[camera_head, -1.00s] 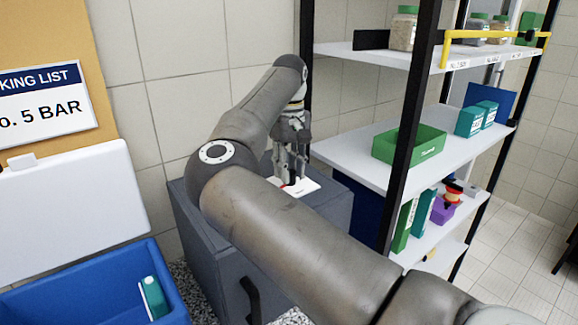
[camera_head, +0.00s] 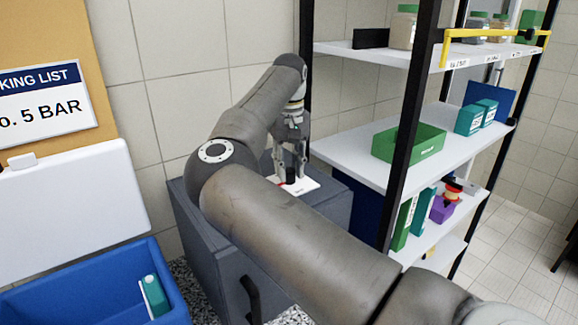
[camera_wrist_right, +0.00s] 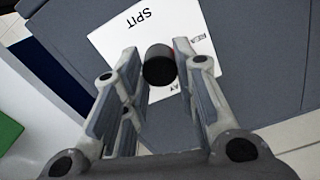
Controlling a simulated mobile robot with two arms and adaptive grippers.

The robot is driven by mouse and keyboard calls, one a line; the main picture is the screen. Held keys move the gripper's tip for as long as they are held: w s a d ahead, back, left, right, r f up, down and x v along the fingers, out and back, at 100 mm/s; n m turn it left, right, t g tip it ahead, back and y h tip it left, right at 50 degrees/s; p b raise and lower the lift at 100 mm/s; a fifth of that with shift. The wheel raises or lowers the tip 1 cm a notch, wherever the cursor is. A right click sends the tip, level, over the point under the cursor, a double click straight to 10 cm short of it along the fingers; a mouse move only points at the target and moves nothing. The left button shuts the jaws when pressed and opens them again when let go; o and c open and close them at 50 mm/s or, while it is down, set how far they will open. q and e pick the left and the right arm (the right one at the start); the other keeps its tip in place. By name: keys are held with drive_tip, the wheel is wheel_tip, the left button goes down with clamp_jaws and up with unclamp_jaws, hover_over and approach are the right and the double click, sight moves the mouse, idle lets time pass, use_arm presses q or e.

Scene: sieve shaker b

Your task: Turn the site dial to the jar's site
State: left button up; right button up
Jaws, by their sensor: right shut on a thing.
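The site dial (camera_head: 291,181) is a small black knob on a white plate (camera_head: 307,184) on top of a grey cabinet. In the wrist view the black knob (camera_wrist_right: 158,68) stands between my right gripper's fingertips (camera_wrist_right: 157,52), with a little red at its right side. The plate (camera_wrist_right: 115,45) reads "SPIT", with other words partly hidden. My right gripper (camera_head: 290,170) points down and is shut on the dial. A lidded jar (camera_head: 402,30) stands on the upper shelf; I cannot tell whether it is the task's jar. My left gripper is out of view.
A shelf rack stands right of the cabinet (camera_head: 205,235), its black post (camera_head: 412,125) close by. It holds a green bin (camera_head: 409,143) and teal boxes (camera_head: 470,121). A blue crate (camera_head: 100,292) is at lower left, below a "No. 5 BAR" list (camera_head: 48,105).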

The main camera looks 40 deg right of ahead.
sight(289, 170)
drive_tip(key=o, duration=1)
wheel_tip(289, 170, up, 12)
drive_tip(key=shift+r, duration=0.1)
